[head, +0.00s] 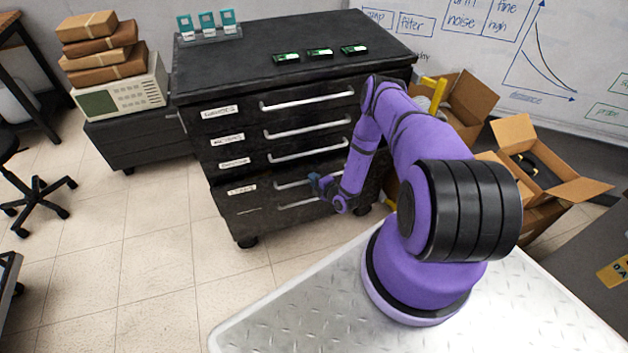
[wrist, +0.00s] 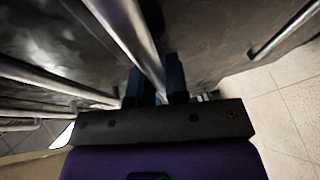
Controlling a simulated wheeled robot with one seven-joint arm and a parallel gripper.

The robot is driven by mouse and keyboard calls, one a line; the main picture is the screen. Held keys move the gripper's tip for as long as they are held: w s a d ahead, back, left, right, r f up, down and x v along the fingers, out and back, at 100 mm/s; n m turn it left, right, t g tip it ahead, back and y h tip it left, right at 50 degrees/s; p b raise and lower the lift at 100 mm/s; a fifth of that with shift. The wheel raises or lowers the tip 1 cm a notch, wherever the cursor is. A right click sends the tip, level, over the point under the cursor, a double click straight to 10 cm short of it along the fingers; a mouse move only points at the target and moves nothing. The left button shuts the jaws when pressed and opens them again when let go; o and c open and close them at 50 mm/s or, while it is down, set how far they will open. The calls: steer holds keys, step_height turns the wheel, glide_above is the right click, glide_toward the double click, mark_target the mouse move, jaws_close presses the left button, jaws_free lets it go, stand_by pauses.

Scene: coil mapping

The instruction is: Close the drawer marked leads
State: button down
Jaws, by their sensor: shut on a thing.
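The black drawer cabinet (head: 222,122) stands in the middle of the head view, with a white label and a silver bar handle on most drawers. The label writing is too small to read surely, so I cannot confirm which one says leads. My gripper (head: 318,184) is at the handle (head: 292,183) of the fourth drawer down (head: 262,196), whose front seems to stand out a little from those above. In the wrist view my gripper's blue fingers (wrist: 156,82) are shut on this silver bar handle (wrist: 126,32), one on each side. My arm hides the drawer's right part.
Green circuit boards (head: 320,52) and teal devices (head: 208,25) lie on the cabinet top. Open cardboard boxes (head: 545,180) stand at the right. A low dark cabinet (head: 140,140) is at the left. The tiled floor (head: 130,240) before the cabinet's left side is clear.

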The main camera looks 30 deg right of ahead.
steer(key=w, duration=0.2)
steer(key=w+d, duration=0.1)
steer(key=w, duration=0.1)
steer(key=shift+d, duration=0.15)
steer(key=c, duration=1.1)
jaws_free()
steer(key=shift+w, duration=0.1)
steer(key=shift+c, duration=0.2)
steer(key=shift+r, duration=0.1)
glide_toward(311, 171)
steer(key=shift+s+d+f, duration=0.2)
steer(key=shift+f, duration=0.45)
